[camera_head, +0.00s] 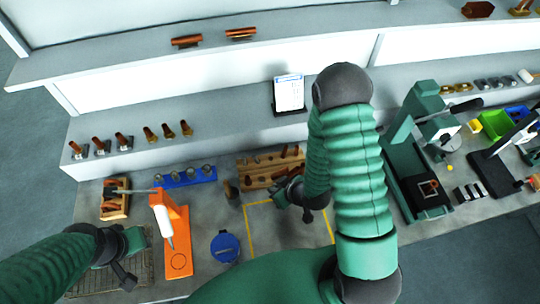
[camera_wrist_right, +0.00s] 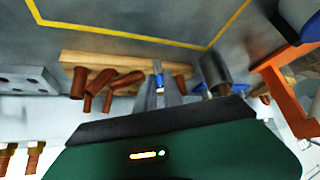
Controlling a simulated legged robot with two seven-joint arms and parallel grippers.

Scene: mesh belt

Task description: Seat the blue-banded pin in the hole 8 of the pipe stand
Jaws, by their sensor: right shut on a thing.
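The pipe stand (camera_head: 258,181) is a pale wooden block with several brown pins, just behind the yellow outline in the head view. In the right wrist view the stand (camera_wrist_right: 100,62) runs across behind my fingers, with several brown pins along it. My right gripper (camera_head: 284,190) is at the stand's front right part. In the right wrist view my right gripper (camera_wrist_right: 165,88) is shut on the blue-banded pin (camera_wrist_right: 158,68), whose blue part shows between the fingers. Its lower end and the hole numbers cannot be made out. My left gripper (camera_head: 124,262) is over the wire mesh at lower left; its jaws are unclear.
An orange frame (camera_head: 178,240) and a round blue object (camera_head: 225,246) stand left of the yellow outline (camera_head: 247,222). A blue rack (camera_head: 186,178) and a wooden box (camera_head: 114,212) are further left. A green press (camera_head: 402,160) stands right. Bench inside the outline looks clear.

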